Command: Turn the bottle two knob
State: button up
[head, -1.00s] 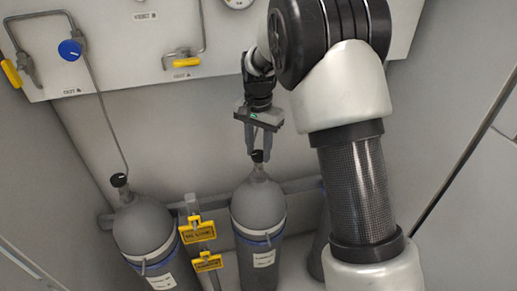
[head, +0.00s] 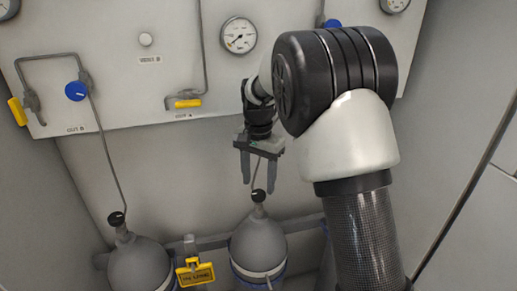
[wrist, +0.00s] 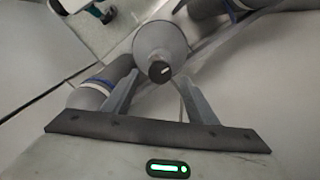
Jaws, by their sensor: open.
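A grey gas bottle (head: 258,245) with a small black knob (head: 258,196) on top stands below my gripper (head: 259,183). Its number cannot be read. My gripper is open and empty, pointing down, with its fingertips just above the knob. In the wrist view the black knob (wrist: 160,72) with a short white mark lies between and just beyond the open fingertips. No contact between fingers and knob shows. A second grey bottle (head: 140,265) with a black knob (head: 116,218) stands to the left.
A wall panel (head: 130,90) behind carries a blue knob (head: 76,91), yellow handles (head: 188,103), pipes and a gauge (head: 238,35). A thin pipe rises behind the knob.

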aim_at(259, 193)
notch_tip(259, 193, up, 14)
dwell(0.3)
jog(key=shift+f, duration=0.1)
